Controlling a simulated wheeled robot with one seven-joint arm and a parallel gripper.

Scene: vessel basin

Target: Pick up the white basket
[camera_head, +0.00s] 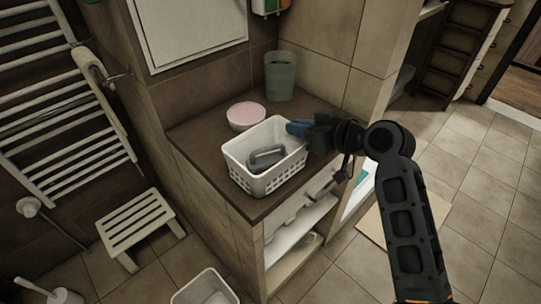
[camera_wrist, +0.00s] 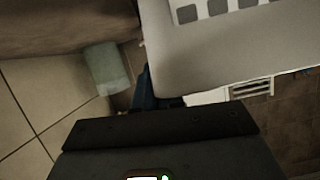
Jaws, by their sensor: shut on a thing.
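The white basket (camera_head: 285,176) stands on the brown countertop (camera_head: 203,128), with slotted walls and a grey item (camera_head: 266,157) inside. My gripper (camera_head: 297,129) comes in from the right, its blue fingers at the basket's back right rim. It is shut on the rim there. The fingers hide part of that rim. In the wrist view a pale wall of the basket (camera_wrist: 205,55) fills the upper middle, with a blue finger (camera_wrist: 146,92) against its left edge. I cannot see a gap under the basket.
A pink-topped bowl (camera_head: 245,114) sits close behind the basket, and a grey-green bin (camera_head: 280,76) stands in the back corner. Open shelves (camera_head: 298,232) lie below the counter. A white stool (camera_head: 138,225) and towel rail (camera_head: 62,105) are at left. Tiled floor is open at right.

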